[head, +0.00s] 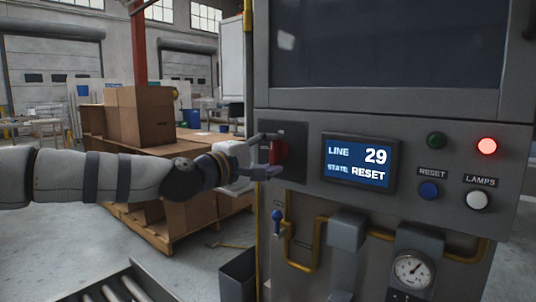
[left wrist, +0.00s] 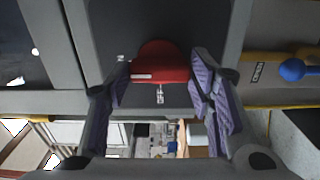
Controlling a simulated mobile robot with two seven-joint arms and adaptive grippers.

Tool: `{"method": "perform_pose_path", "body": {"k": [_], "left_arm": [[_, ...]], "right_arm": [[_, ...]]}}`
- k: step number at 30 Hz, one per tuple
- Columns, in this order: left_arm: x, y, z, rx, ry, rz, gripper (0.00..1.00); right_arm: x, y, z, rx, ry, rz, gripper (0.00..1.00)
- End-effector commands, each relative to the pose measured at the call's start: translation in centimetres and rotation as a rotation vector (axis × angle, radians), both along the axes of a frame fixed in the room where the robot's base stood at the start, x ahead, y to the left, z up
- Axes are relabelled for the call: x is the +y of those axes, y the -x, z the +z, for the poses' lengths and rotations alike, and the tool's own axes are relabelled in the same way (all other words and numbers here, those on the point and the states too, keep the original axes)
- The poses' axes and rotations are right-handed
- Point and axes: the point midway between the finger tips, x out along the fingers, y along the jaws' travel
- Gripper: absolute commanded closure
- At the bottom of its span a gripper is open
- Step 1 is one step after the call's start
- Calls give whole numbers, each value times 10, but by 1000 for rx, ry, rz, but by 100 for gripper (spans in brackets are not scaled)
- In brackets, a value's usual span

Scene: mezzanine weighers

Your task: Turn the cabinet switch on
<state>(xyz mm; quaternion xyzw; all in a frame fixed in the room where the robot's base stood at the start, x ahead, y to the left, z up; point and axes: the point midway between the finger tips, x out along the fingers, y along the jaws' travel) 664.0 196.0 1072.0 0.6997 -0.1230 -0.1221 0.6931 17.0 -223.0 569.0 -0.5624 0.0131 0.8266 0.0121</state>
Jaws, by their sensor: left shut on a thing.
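The cabinet switch (head: 279,152) is a red rotary handle on a dark plate at the left of the grey cabinet's control panel. In the left wrist view the red handle (left wrist: 160,62) shows a white mark on its edge, with small labels around it too blurred to read. My left gripper (head: 272,155) reaches in from the left, with one finger above the handle and one below. In the left wrist view its pads (left wrist: 158,82) are on both sides of the handle, shut on it. My right gripper is not in view.
The red lamp (head: 487,146) is lit; the green one (head: 436,140) looks dark. A blue RESET button (head: 429,190) and white LAMPS button (head: 477,200) are at right. A blue-knobbed lever (head: 277,215) hangs below the switch.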

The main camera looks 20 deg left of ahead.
Motion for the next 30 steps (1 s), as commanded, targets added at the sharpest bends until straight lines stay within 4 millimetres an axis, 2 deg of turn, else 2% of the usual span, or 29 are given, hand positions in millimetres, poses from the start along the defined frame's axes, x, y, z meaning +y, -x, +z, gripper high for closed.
{"method": "perform_pose_path", "body": {"k": [11, 12, 15, 25, 28, 30], "left_arm": [[0, 0, 0, -4, -8, 0, 80], [0, 0, 0, -4, -8, 0, 50], [0, 0, 0, -4, -7, 0, 32], [2, 4, 1, -3, -5, 1, 32], [9, 21, 1, -5, -4, 1, 32], [16, 39, 2, -5, -2, 2, 32]], "right_arm": [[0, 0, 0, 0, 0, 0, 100], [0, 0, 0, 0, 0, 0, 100], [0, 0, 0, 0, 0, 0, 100], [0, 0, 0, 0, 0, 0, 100], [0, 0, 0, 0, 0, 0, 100], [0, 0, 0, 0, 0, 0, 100]]}}
